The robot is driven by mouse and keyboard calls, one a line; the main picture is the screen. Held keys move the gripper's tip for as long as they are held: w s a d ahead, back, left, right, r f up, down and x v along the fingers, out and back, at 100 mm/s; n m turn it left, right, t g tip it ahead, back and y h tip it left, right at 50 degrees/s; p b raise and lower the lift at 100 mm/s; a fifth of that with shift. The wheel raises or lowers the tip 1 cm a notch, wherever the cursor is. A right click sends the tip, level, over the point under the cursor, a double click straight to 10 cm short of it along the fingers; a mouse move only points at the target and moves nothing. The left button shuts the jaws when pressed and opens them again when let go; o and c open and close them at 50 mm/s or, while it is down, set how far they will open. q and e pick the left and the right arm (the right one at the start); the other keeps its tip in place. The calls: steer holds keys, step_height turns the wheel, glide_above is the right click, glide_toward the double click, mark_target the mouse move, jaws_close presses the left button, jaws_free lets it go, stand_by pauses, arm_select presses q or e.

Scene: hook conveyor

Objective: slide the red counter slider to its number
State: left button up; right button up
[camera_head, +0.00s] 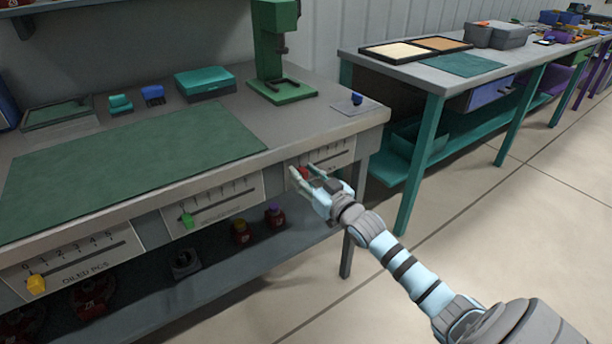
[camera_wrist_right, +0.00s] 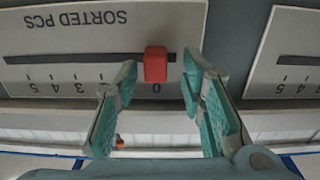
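The red counter slider (camera_head: 303,173) sits on the right-hand counter panel (camera_head: 338,158) on the bench's front edge. In the right wrist view, which is upside down, the red slider (camera_wrist_right: 155,63) stands at the 0 end of the dark slot on the "SORTED PCS" panel (camera_wrist_right: 60,45). My right gripper (camera_head: 311,178) is at this panel. Its fingers (camera_wrist_right: 159,72) are open, one on each side of the slider, with a gap on both sides. The depth between fingertips and slider is hard to tell. My left gripper is not in view.
Other counter panels carry a green slider (camera_head: 187,220) and a yellow slider (camera_head: 36,284). A green drill stand (camera_head: 283,88), a teal box (camera_head: 205,82) and a green mat (camera_head: 130,165) lie on the bench. A shelf below holds several items. Floor to the right is free.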

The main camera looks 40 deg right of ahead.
steer(key=s, duration=0.7)
steer(key=shift+s+a, duration=0.15)
steer(key=shift+s, duration=0.1)
stand_by(0.3)
